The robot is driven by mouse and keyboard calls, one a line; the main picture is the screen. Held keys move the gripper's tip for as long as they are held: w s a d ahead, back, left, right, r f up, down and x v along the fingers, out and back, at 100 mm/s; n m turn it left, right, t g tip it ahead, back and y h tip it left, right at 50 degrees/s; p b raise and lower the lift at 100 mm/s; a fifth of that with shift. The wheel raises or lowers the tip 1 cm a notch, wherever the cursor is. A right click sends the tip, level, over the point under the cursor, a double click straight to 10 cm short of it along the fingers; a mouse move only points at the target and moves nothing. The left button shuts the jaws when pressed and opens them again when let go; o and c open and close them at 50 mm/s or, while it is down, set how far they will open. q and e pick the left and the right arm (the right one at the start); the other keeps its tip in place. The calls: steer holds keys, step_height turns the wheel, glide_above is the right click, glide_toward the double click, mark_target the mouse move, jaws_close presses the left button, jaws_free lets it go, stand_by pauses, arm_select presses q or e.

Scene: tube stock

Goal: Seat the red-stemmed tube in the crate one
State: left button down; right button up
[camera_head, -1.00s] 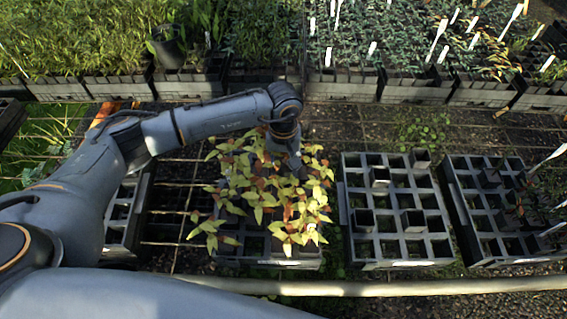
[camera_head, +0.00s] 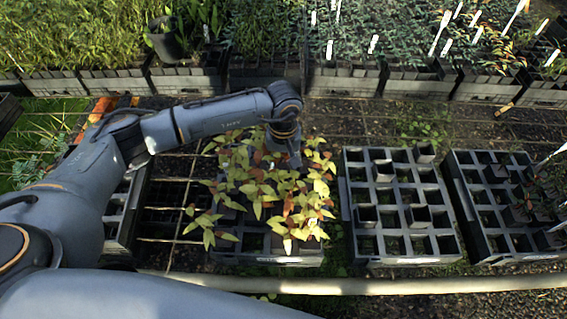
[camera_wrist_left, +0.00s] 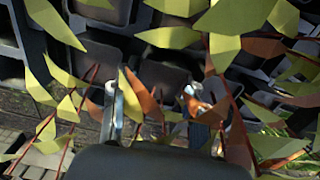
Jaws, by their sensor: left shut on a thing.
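Red-stemmed plants (camera_head: 262,190) with yellow-green and orange leaves fill much of the middle crate (camera_head: 262,259) in the head view. My left gripper (camera_head: 292,158) reaches down into the foliage at the crate's far right part, and leaves partly cover its tips. In the left wrist view its two metal fingers (camera_wrist_left: 160,105) are shut on a dark tube (camera_wrist_left: 165,82) among red stems. Leaves hide much of this tube, and I cannot tell whether its base is in a cell. My right gripper is not in view.
A grey crate (camera_head: 398,262) to the right holds several empty black tubes. Another crate (camera_head: 450,170) stands farther right, with some tubes and white labels. A crate (camera_head: 128,205) lies partly behind my left arm. Full plant trays (camera_head: 340,82) line the back.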

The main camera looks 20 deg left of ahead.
arm_select(q)
steer(key=shift+f+b, duration=0.25)
steer(key=shift+b, duration=0.25)
steer(key=c, duration=0.6)
jaws_free()
step_height(320, 180, up, 12)
steer(key=shift+r, duration=0.1)
stand_by(0.7)
